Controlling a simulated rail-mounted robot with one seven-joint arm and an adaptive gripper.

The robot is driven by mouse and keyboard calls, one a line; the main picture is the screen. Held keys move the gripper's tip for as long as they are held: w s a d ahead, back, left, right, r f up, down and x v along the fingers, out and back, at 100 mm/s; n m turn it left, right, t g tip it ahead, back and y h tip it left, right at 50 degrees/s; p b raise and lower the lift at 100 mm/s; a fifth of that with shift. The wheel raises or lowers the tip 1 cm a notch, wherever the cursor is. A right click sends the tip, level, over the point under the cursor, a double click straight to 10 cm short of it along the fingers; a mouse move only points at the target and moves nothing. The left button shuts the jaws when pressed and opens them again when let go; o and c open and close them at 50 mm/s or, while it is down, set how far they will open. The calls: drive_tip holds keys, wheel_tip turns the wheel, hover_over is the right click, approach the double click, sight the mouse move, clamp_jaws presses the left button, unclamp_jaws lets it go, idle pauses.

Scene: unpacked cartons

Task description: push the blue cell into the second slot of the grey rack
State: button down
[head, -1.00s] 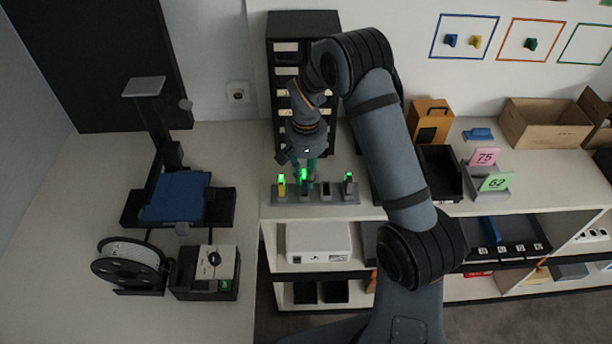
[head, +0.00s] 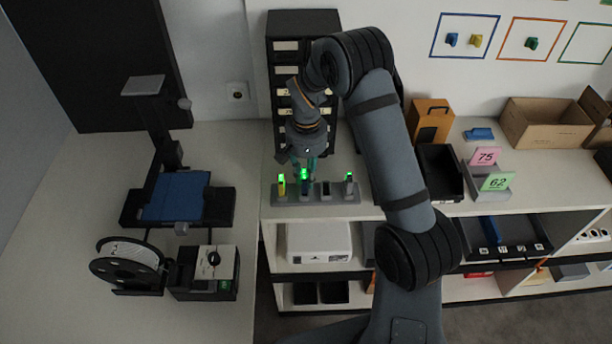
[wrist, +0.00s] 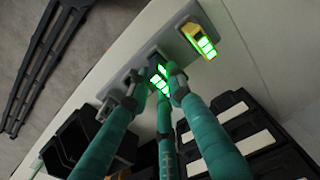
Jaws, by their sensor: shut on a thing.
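The grey rack (head: 316,199) stands near the front edge of the white counter. The blue cell (head: 304,187) stands upright at the second slot from the left, its top lit green. How deep it sits I cannot tell. My gripper (head: 305,166) is directly above it, pointing down. In the wrist view, the teal fingers of my gripper (wrist: 163,84) close around the blue cell (wrist: 155,66) and hide part of it. Its green lights show between the fingertips.
A yellow cell (head: 282,187) is in the first slot and a grey cell (head: 349,186) in the last, both lit green. The third slot (head: 326,188) looks empty. A black drawer cabinet (head: 302,22) stands behind my gripper, and a black tray (head: 439,172) lies to the right.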

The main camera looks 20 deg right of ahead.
sight(306, 174)
drive_tip(key=shift+f+b, duration=1)
drive_tip(key=shift+b, duration=0.3)
idle(1.4)
drive_tip(key=c, duration=1.6)
unclamp_jaws()
drive_tip(key=shift+o, duration=0.4)
wheel_tip(306, 174, up, 12)
drive_tip(key=shift+r, duration=0.1)
